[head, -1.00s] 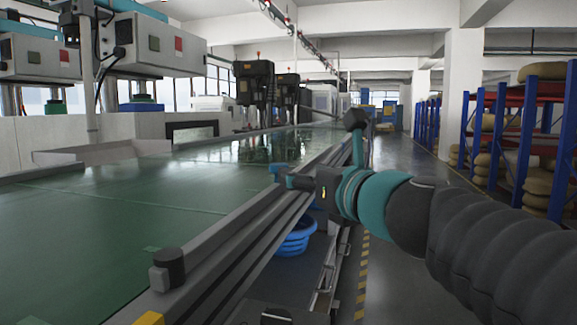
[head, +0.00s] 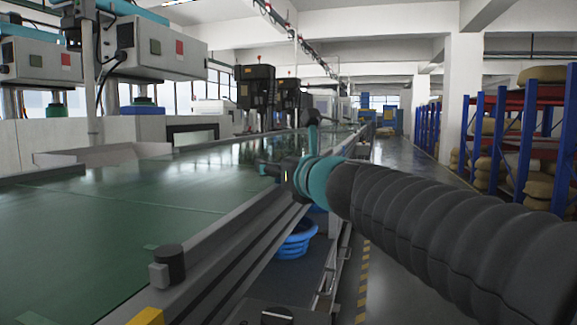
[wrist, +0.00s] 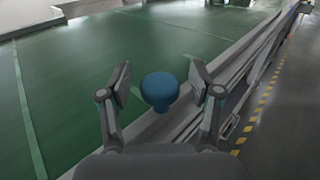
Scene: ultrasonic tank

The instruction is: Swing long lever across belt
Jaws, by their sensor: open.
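In the wrist view a rounded blue knob (wrist: 160,88) shows between the two fingers of my open gripper (wrist: 160,78). There is a clear gap on each side, and neither finger touches it. I take it for the end of the long lever; the lever's shaft is hidden beneath it. In the head view my gripper (head: 268,169) reaches left over the near rail of the green belt (head: 130,222). The knob cannot be told apart there. The belt also shows in the wrist view (wrist: 65,85), to the left of the knob.
A dark round post (head: 170,263) stands on the belt's near rail. Blue rings (head: 297,242) lie below the rail. Machines with grey control boxes (head: 155,48) line the far side. A clear aisle and a blue-posted rack (head: 525,135) are on the right.

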